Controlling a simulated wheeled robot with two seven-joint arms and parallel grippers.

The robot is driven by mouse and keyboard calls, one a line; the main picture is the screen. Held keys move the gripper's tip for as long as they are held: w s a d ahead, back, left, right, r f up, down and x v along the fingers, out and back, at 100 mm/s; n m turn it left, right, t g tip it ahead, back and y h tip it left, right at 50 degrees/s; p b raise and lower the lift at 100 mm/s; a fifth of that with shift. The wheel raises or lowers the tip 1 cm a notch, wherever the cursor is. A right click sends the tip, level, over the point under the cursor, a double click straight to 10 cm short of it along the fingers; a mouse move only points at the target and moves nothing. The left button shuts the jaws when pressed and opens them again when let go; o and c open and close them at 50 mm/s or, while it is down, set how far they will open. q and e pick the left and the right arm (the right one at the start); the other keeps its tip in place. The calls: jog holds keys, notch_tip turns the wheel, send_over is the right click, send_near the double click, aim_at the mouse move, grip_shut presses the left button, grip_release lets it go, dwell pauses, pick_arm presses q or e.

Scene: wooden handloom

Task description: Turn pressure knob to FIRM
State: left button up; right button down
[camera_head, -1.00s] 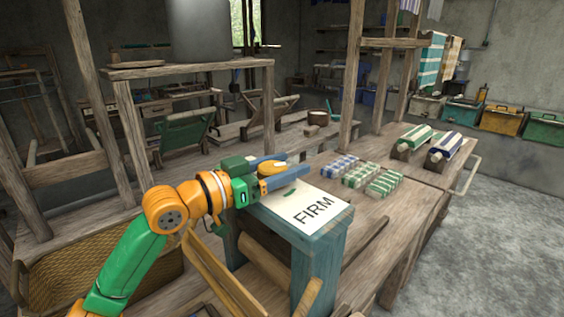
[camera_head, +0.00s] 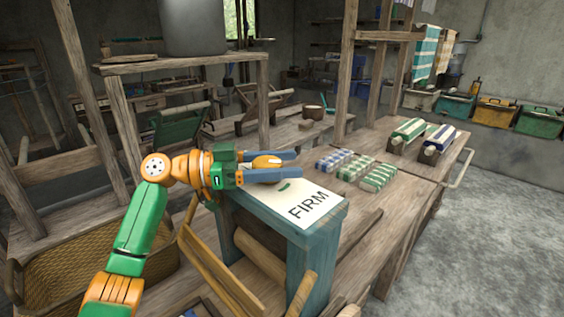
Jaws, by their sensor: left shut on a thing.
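The pressure knob (camera_head: 267,161) is a small rounded yellow-orange piece above the white label plate of the blue-green wooden stand. The plate (camera_head: 285,208) reads FIRM at its near right end and carries a small green mark (camera_head: 284,187) close to the knob. My left gripper (camera_head: 296,165) comes in from the left with its two blue fingers along the far and near sides of the knob, shut on it. The fingers and gripper body hide the knob's lower part and part of the plate. My right gripper does not show.
Striped cloth bundles (camera_head: 368,177) lie on the bench right of the stand, with striped rolls (camera_head: 437,143) beyond. A woven basket (camera_head: 85,275) stands at lower left. Wooden rollers and bars (camera_head: 258,255) sit left of and below the stand. Open floor lies at right.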

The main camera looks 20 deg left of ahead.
pick_arm(q)
jog(key=shift+f, duration=0.15)
jog(key=o, duration=1.4)
jog(key=b+v, duration=0.2)
jog(key=v, duration=0.4)
jog(key=shift+a, duration=0.25)
jog(key=shift+s+a, duration=0.25)
jog(key=shift+c, duration=0.2)
